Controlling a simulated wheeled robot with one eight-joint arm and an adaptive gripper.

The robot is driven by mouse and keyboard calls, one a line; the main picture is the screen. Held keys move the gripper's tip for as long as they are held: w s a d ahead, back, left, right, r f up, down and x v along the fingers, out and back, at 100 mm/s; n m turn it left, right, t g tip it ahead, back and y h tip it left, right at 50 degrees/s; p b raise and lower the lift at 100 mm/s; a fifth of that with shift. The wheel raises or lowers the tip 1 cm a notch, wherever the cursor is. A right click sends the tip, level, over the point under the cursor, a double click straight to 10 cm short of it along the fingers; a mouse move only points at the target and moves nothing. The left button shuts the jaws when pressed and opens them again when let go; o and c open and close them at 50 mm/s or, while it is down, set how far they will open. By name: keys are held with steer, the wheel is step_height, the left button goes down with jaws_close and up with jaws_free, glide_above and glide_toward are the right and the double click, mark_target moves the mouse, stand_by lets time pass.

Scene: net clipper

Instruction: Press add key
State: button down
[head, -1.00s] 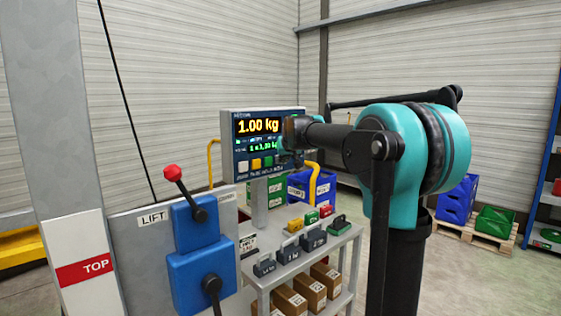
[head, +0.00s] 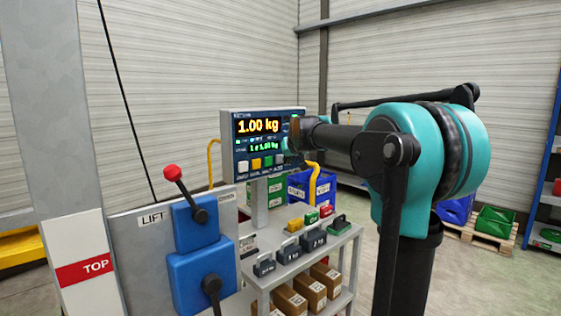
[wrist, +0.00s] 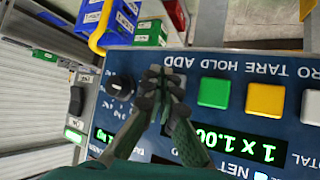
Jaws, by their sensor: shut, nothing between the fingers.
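The scale's control panel (head: 240,150) faces me in the head view, reading "1.00 kg" with a smaller green "1 x 1.00 kg" line. In the wrist view the panel is upside down, with the ADD label (wrist: 173,61) left of HOLD above the green key (wrist: 214,93). My gripper (wrist: 165,74) is shut and empty, in front of the ADD key's place, and hides most of that key. I cannot tell whether the fingertips touch it.
A dark round knob (wrist: 119,86) is left of my fingers on the panel. Below the panel, a grey cart (head: 325,245) carries several weights and boxes. Blue and green bins (head: 300,187) stand behind it. A lift panel with a red-knobbed lever (head: 173,173) is at front left.

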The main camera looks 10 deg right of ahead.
steer(key=s+d, duration=0.2)
steer(key=s, duration=0.1)
steer(key=shift+s+d, duration=0.15)
steer(key=shift+d, duration=0.05)
stand_by(0.6)
steer(key=s+d+f+g, duration=0.1)
steer(key=s+f+g, duration=0.2)
steer(key=s+f, duration=1.6)
steer(key=s+d+f+m+g+h, duration=0.1)
steer(key=s+d+f+g, duration=0.1)
steer(key=s+f, duration=1.7)
steer(key=shift+s+d+g, duration=0.15)
steer(key=shift+s+g, duration=0.65)
steer(key=shift+s, duration=0.05)
